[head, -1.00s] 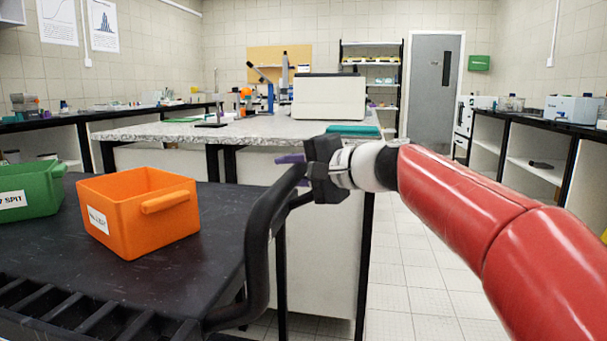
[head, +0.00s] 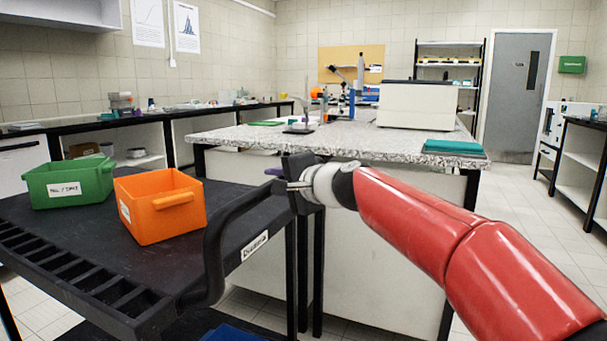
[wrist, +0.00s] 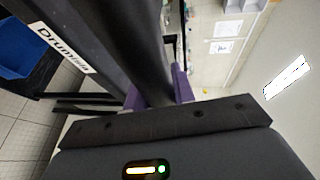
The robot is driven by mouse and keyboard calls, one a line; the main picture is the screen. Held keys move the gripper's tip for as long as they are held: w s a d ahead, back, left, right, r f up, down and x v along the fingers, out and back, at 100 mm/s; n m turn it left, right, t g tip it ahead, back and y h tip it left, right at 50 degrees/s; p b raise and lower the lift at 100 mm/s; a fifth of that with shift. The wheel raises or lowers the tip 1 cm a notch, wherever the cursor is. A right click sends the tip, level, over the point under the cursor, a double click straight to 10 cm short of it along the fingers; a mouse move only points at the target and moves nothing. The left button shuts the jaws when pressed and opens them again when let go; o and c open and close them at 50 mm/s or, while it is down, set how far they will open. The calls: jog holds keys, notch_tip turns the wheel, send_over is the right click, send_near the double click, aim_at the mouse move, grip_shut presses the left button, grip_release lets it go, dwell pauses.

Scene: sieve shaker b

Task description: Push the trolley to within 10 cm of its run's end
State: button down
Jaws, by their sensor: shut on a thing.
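The trolley (head: 75,228) is a black cart at the left of the head view, with a slotted near edge and a black bar handle (head: 213,250) curving up at its right side. My gripper (head: 284,180) is shut on the upper part of this handle. In the wrist view the purple fingers (wrist: 180,84) lie on both sides of the dark handle bar (wrist: 146,50). A label reading "Drumlaia" or similar sits on the trolley's side. The trolley's wheels and the end of its run are not in view.
A green bin (head: 68,184) and an orange bin (head: 160,222) stand on the trolley. A speckled-top bench (head: 350,142) stands close beyond the handle, with a white box (head: 417,104) and a teal book (head: 453,147) on it. Open tiled floor (head: 515,215) lies at the right.

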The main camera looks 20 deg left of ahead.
jog(key=a+p, duration=0.2)
jog(key=a, duration=0.5)
jog(key=shift+p, duration=0.4)
jog(key=c, duration=1.2)
grip_release()
jog(key=shift+o, duration=0.2)
jog(key=b+v, duration=0.3)
jog(key=v, duration=0.5)
